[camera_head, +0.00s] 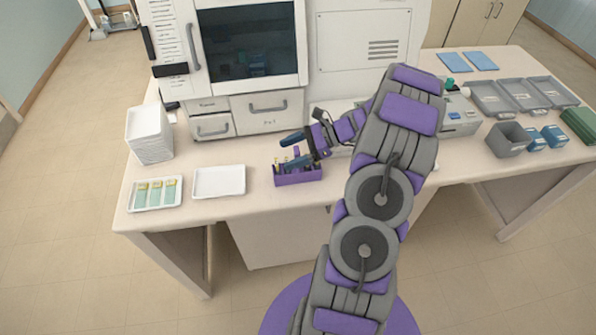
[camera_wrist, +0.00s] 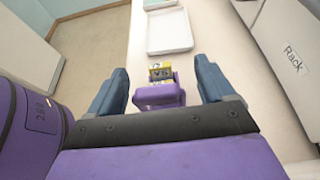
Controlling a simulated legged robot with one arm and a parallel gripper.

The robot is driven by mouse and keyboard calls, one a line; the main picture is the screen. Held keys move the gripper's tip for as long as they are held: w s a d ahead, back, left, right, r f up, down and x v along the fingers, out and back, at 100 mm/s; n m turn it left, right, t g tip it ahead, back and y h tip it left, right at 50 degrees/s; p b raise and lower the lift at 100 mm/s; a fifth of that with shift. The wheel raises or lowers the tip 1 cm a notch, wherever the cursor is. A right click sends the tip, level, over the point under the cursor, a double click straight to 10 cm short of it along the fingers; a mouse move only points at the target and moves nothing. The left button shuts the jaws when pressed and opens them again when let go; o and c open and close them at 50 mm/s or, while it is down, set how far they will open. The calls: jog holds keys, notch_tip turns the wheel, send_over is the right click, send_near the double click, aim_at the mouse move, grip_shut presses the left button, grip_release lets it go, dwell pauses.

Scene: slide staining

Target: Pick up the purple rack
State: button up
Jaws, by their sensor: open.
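The purple rack (camera_head: 298,176) sits on the white table near its front edge, in front of the large white machine. It holds small upright items with yellow tops. In the wrist view the purple rack (camera_wrist: 158,96) lies between the two blue fingers, partly hidden by the dark gripper base. My gripper (camera_head: 292,150) is open above and around the rack; in the wrist view my gripper (camera_wrist: 165,88) has a finger on each side with a gap to the rack. I cannot tell how far the fingertips are above the table.
An empty white tray (camera_head: 219,181) lies left of the rack. A tray of slides (camera_head: 155,193) and a stack of white trays (camera_head: 149,134) stand farther left. The white machine (camera_head: 250,108) rises close behind. Grey bins (camera_head: 508,139) stand at the right.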

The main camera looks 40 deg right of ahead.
jog(key=shift+a, duration=0.1)
jog(key=shift+a+r, duration=0.1)
jog(key=shift+a, duration=0.1)
jog(key=c, duration=0.3)
jog(key=shift+d, duration=0.15)
jog(key=c, duration=1.1)
jog(key=shift+o, duration=0.2)
